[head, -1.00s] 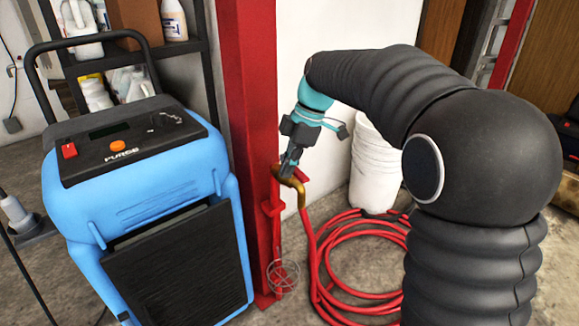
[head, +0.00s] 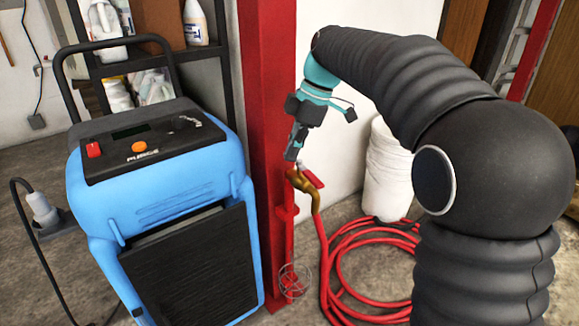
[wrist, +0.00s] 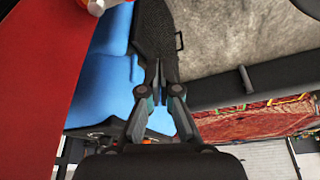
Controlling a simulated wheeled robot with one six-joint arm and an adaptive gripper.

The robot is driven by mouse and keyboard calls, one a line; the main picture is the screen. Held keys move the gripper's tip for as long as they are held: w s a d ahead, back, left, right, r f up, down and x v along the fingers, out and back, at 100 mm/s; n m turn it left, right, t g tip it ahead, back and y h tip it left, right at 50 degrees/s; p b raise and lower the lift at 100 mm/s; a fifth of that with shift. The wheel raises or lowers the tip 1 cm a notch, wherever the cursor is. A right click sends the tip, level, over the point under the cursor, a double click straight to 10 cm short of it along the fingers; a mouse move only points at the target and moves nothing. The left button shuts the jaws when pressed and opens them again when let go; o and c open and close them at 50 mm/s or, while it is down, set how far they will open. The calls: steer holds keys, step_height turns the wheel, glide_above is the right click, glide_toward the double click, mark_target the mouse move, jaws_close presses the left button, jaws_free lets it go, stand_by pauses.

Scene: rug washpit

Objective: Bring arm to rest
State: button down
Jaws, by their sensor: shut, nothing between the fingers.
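My gripper (head: 291,157) is at the end of my dark, ribbed arm, pointing down beside the red post. Its fingers are together and empty; they also show shut in the wrist view (wrist: 157,86). A brass valve (head: 303,184) with a red handle sits just below the fingertips in the head view, with a red hose running from it. The fingertips appear slightly apart from the valve, though the exact gap is hard to tell.
A blue machine (head: 160,190) stands left of the red post (head: 266,100). A white container (head: 388,175) and coiled red hose (head: 365,255) are at the right. Shelves (head: 150,60) stand behind. A patterned rug (wrist: 255,121) shows in the wrist view.

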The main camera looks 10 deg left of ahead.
steer(key=s+d+r+m+t+h, duration=0.1)
steer(key=s+d+r+m+t, duration=0.2)
steer(key=s+d+m, duration=0.9)
steer(key=s+d+f+m+t+h, duration=0.2)
steer(key=s+d+f+m+t, duration=0.1)
steer(key=s+d+f+m, duration=0.6)
steer(key=s+d+f, duration=0.1)
steer(key=s, duration=0.3)
steer(key=shift+s+d+f+m+t+h, duration=0.15)
steer(key=shift+s+f+m+t+h, duration=0.15)
steer(key=shift+s+f+t, duration=0.1)
stand_by(0.4)
